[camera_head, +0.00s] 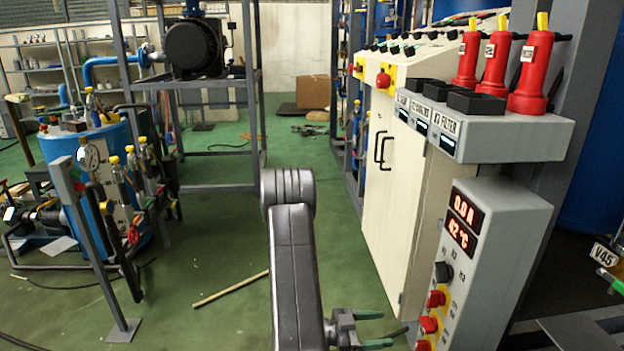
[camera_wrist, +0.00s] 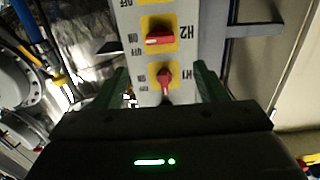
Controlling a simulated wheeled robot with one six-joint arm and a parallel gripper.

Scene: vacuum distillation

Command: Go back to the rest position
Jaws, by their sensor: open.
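My gripper (camera_head: 376,329) shows at the bottom of the head view, its two green fingers pointing right toward the lower part of a grey control box (camera_head: 503,230). In the wrist view my gripper (camera_wrist: 163,85) is open. The red H1 knob (camera_wrist: 165,76) appears between its fingers, and the red H2 knob (camera_wrist: 158,37) lies beyond it. I cannot tell whether a finger touches the H1 knob. The box has a red display (camera_head: 463,222) reading 0.0 A and 42 °C.
A cream cabinet (camera_head: 400,200) stands behind the box. Red plug-like tools (camera_head: 530,75) stand on a grey shelf (camera_head: 515,138) above it. A blue tank (camera_head: 95,165) with valves stands at left. A wooden stick (camera_head: 230,288) lies on the green floor, which is otherwise fairly open mid-picture.

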